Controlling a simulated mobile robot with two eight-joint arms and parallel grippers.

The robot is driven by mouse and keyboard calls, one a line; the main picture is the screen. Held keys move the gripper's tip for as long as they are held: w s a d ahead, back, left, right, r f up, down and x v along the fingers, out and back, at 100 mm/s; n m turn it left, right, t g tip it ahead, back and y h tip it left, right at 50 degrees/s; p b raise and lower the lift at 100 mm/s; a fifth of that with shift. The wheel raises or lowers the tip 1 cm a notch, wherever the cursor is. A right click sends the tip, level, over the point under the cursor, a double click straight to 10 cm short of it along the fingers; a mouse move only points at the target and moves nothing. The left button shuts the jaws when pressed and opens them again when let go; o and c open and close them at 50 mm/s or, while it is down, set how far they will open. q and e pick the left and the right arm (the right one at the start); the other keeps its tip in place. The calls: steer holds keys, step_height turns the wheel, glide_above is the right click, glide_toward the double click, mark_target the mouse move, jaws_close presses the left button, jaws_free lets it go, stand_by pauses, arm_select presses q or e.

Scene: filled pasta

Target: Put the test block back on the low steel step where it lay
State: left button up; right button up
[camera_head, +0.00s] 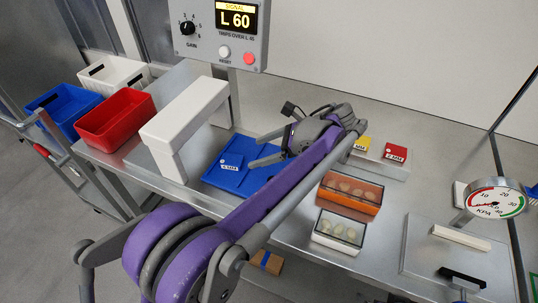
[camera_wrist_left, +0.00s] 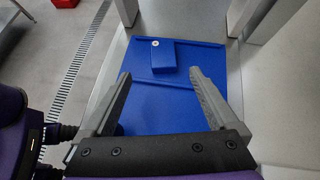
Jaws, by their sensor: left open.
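A blue test block (camera_head: 231,163) with a label lies on the blue tray (camera_head: 213,178). In the left wrist view the blue block (camera_wrist_left: 163,57) rests on the blue tray (camera_wrist_left: 160,115), ahead of my fingers. My left gripper (camera_head: 254,152) is open and empty above the tray; in its wrist view the gripper (camera_wrist_left: 160,75) has its fingers apart, either side of the block's near end. I cannot tell its exact height. The low steel step (camera_head: 390,171) carries a yellow block (camera_head: 362,143) and a red block (camera_head: 395,152). My arm partly hides the step's left part. My right gripper is not in view.
A white arch (camera_head: 186,115) stands left of the tray under the signal box (camera_head: 222,30). Orange (camera_head: 348,195) and white (camera_head: 338,232) pasta trays sit in front of the step. A gauge (camera_head: 496,199) stands right. Red (camera_head: 115,118), blue and white bins are left.

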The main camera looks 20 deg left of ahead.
mark_target(233, 159)
arm_select(q)
steer(key=shift+w+d, duration=0.5)
steer(key=shift+d, duration=0.05)
steer(key=shift+a+f, duration=0.1)
steer(key=shift+f, duration=0.05)
steer(key=x, duration=1)
steer(key=shift+s+a+r+b, duration=0.2)
steer(key=shift+a+r+b, duration=0.1)
steer(key=shift+a, duration=0.1)
steer(key=shift+c, duration=0.3)
steer(key=c, duration=1.4)
